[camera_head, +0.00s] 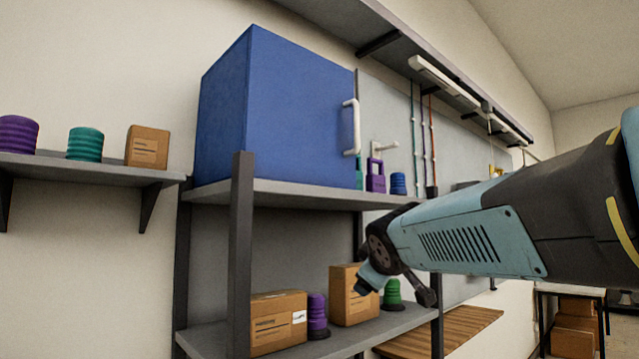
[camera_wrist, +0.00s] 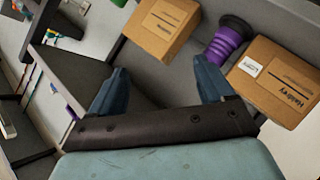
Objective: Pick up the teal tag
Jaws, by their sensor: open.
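A narrow teal piece (camera_head: 359,172), which looks like the teal tag, stands on the upper shelf at the right edge of the blue cabinet. The cabinet seems to hide part of it. A purple tag with a loop top (camera_head: 376,177) stands just right of it. My gripper (camera_head: 398,288) is lower, in front of the lower shelf's right part. In the wrist view my gripper (camera_wrist: 163,82) has its two blue fingers wide apart with nothing between them. I cannot make out the teal tag in the wrist view.
The blue cabinet (camera_head: 275,110) fills most of the upper shelf (camera_head: 290,193). A blue ribbed piece (camera_head: 398,184) stands right of the purple tag. Cardboard boxes (camera_head: 278,322), a purple ribbed piece (camera_head: 318,316) and a green one (camera_head: 392,293) stand on the lower shelf. A dark post (camera_head: 241,250) rises in front.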

